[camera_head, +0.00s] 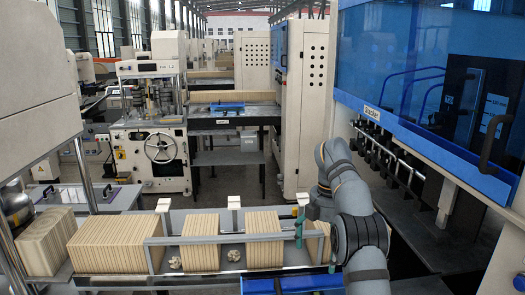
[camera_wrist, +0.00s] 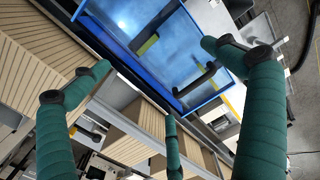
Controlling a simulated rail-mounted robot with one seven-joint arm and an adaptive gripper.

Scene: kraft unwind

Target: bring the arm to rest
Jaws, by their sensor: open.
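My arm (camera_head: 360,220) comes in at the right of the head view and bends over the right end of the conveyor. My gripper (camera_wrist: 160,76) has green padded fingers, which stand spread apart in the wrist view with nothing between them. In the head view only a small green part of the gripper (camera_head: 299,228) shows beside the striped stacks; the rest is hidden behind my arm. Whether any finger touches a stack or the rail cannot be told.
Striped brown stacks (camera_head: 115,243) stand along the conveyor behind a grey rail (camera_head: 220,237). A blue-framed machine (camera_head: 430,130) stands close on the right. A grey aisle floor (camera_head: 225,187) lies beyond the conveyor.

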